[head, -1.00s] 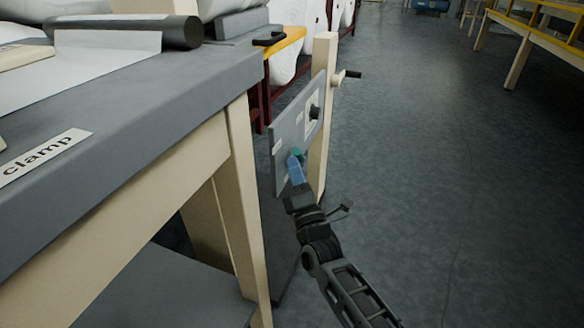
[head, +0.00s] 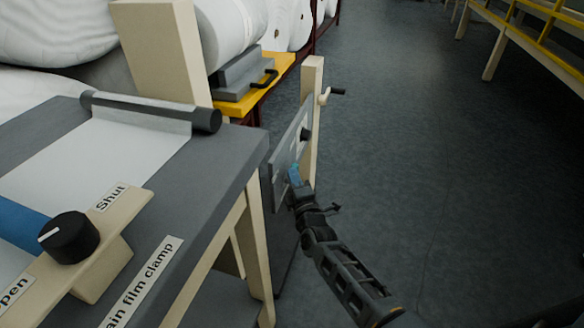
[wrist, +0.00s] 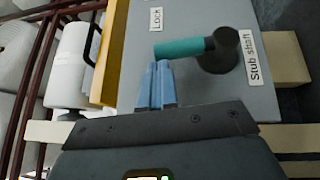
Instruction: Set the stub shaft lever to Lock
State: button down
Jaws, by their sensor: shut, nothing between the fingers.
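The stub shaft lever shows in the wrist view, with a dark round hub (wrist: 220,52) and a teal handle (wrist: 182,47) pointing left. It is mounted on a grey panel (wrist: 210,95). The "Stub shaft" label (wrist: 250,56) is right of the hub. The "Lock" label (wrist: 156,19) is above the handle's free end. My gripper (wrist: 157,68) is shut and empty, its blue fingertips just below the handle's free end; I cannot tell whether they touch it.
A grey bench (head: 225,160) with a black film clamp knob (head: 69,237) stands at left. A cream post (head: 312,110) with a crank (head: 330,94) is behind the panel. White rolls (head: 235,30) lie beyond.

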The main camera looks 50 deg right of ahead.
aim_at(297, 167)
jog(key=d+m+g+p, duration=0.1)
jog(key=p, duration=0.2)
jog(key=d+r+g+y+p, duration=0.1)
jog(key=p, duration=0.3)
jog(key=w+d+m+g+y+p, duration=0.1)
jog(key=p, duration=0.2)
jog(key=shift+w+r+m, duration=0.1)
jog(key=shift+r+m, duration=0.2)
jog(key=shift+r, duration=0.05)
jog(key=shift+w+d+g+y+p, duration=0.15)
jog(key=shift+d+g+y+p, duration=0.15)
jog(key=shift+y+p, duration=0.3)
jog(key=shift+w+d+m+g+y, duration=0.15)
jog(key=shift+d+m+g+y, duration=0.65)
jog(key=shift+d+y, duration=0.1)
jog(key=shift+w+d+f, duration=0.1)
jog(key=shift+w+d, duration=0.05)
jog(key=shift+w+d+f+b, duration=0.1)
jog(key=shift+d+b, duration=0.2)
jog(key=shift+b, duration=0.4)
jog(key=shift+d+b, duration=0.3)
jog(key=shift+b, duration=0.1)
jog(key=shift+r, duration=0.2)
